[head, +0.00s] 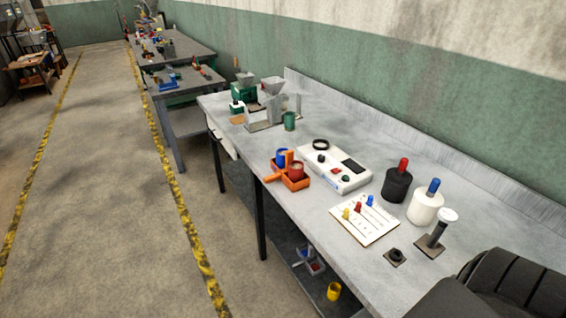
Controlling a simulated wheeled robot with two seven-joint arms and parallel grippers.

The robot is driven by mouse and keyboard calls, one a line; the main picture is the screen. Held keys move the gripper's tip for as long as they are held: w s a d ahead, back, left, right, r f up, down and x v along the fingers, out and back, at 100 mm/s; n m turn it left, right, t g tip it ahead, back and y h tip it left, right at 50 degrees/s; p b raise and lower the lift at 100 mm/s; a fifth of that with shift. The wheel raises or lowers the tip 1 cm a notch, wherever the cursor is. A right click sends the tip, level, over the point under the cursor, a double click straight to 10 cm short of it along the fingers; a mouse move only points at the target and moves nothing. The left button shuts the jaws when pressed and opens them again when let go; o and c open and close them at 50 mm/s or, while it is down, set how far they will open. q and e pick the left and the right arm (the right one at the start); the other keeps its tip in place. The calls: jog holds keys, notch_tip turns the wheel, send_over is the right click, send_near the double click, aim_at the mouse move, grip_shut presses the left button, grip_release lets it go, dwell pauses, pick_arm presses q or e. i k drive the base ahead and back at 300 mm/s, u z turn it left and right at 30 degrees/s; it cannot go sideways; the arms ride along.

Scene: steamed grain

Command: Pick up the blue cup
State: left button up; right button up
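A small blue cup (280,157) sits in an orange holder (273,179) near the front edge of the grey workbench. A red cup (297,170) sits in the same holder, to the right of the blue cup, with an orange upright part between them. Neither of my grippers is in view. No gripper is seen near the blue cup.
A white device (335,178) lies behind and right of the holder. A dark green cup (289,121) and a metal apparatus (262,124) stand farther back. Black (397,185) and white (424,207) bottles stand to the right. A yellow cup (334,291) is on the lower shelf.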

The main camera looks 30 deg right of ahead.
aim_at(281, 152)
jog(key=u, duration=0.6)
jog(key=i, duration=1.2)
jog(key=z, duration=1.35)
